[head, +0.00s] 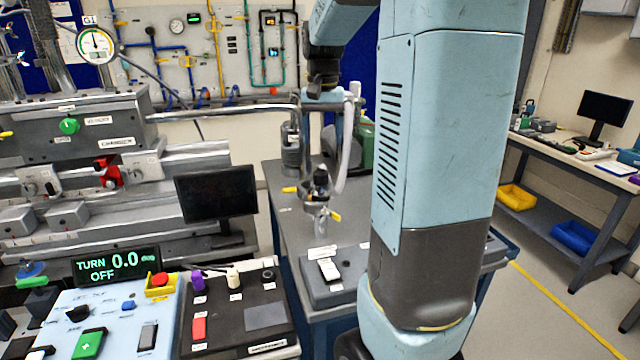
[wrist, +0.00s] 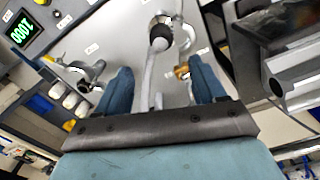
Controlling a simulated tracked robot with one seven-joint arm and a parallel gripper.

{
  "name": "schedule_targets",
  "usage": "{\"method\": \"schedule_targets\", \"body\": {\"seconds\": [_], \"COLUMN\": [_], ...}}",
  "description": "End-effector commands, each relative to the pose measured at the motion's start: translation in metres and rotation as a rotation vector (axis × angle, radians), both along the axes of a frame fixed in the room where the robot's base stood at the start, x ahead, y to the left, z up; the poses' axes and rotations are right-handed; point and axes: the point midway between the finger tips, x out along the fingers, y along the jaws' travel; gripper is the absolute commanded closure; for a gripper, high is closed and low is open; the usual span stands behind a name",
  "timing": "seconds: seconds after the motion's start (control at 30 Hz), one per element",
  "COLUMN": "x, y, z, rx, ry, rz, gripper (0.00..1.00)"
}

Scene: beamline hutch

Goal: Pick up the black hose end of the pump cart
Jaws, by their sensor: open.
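The black hose end (head: 321,178) stands in a metal holder on the grey top of the pump cart (head: 276,226). A pale hose (head: 344,155) rises beside it in the head view. In the wrist view the black hose end (wrist: 160,38) shows near the top middle, with the pale hose (wrist: 149,80) running down from it towards my palm. My gripper (wrist: 160,65) is open, its two blue fingers apart on either side of the hose. The black end lies beyond the fingertips, between them from side to side. In the head view the fingers are hard to make out.
Yellow-handled fittings (head: 335,216) and a grey cylinder (head: 291,148) stand close to the hose end. A small control box (head: 328,271) sits at the cart's near edge. A control desk (head: 130,320) and monitor (head: 217,194) are left. Floor at right is clear.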

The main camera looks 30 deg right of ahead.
Motion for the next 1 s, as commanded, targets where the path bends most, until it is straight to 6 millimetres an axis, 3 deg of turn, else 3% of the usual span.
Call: {"method": "schedule_targets", "body": {"seconds": [0.3,0.57,1.0], "x": [-0.001,-0.001,-0.002], "y": [0.001,0.001,0.006], "z": [-0.052,-0.067,-0.114], "rx": [0.001,0.001,0.0], "ry": [0.002,0.0,0.0], "rz": [0.0,0.001,0.002], "gripper": [0.31,0.31,0.31]}}
